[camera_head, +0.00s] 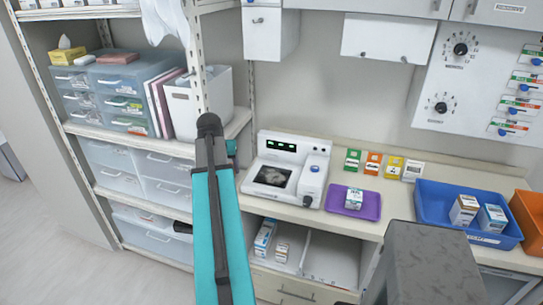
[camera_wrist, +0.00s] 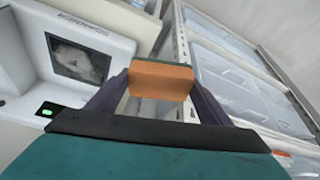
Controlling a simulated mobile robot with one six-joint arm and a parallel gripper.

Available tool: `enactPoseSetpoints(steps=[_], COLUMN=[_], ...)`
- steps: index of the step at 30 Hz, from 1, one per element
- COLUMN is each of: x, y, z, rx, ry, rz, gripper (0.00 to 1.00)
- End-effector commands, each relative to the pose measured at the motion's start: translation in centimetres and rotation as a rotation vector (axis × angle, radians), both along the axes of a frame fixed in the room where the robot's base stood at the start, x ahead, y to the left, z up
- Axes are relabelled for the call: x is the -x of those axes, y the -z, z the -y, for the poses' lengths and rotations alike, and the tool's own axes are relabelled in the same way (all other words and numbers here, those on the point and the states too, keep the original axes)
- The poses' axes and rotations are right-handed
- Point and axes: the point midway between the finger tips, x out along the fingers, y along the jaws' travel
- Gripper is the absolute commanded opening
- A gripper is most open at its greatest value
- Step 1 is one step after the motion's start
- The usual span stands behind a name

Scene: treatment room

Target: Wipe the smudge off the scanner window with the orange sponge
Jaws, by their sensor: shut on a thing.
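The scanner is a white machine (camera_head: 292,170) on the counter, with a dark window (camera_head: 271,177) that carries a pale grey smudge. The window (camera_wrist: 78,58) and its smudge also show at the upper left of the wrist view. My gripper (camera_wrist: 160,85) is shut on the orange sponge (camera_wrist: 160,80), which has a dark green side. The sponge is held to the right of the window in the wrist view, apart from it. In the head view my arm hides the sponge and most of the gripper.
A purple tray (camera_head: 368,212) with a small box stands right of the scanner. A blue bin (camera_head: 430,205) with boxes is farther right. Small coloured cards stand along the back of the counter. Shelves with clear drawers (camera_head: 115,160) are at the left.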

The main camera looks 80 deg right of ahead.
Motion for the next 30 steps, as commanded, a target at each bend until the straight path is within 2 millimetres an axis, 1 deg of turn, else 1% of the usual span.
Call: enactPoseSetpoints(steps=[1, 8, 9, 12, 15, 18, 21, 30], x=[1.7, 8.8, 10.1, 12.8, 14.9, 16.3, 17.0, 17.1], y=[-0.6, -1.4, -1.5, -1.8, -1.9, -2.0, -2.0, -1.9], z=[0.9, 4.0, 4.5, 5.4, 6.0, 6.3, 6.5, 6.5], rx=[0.000, 0.001, 0.001, 0.001, 0.002, 0.002, 0.003, 0.003], ry=[0.031, 0.161, 0.183, 0.231, 0.269, 0.293, 0.304, 0.306], rz=[0.000, 0.000, 0.001, 0.000, 0.001, 0.001, 0.001, 0.001], gripper=[0.55, 0.55, 0.55, 0.55, 0.55, 0.55, 0.55, 0.55])
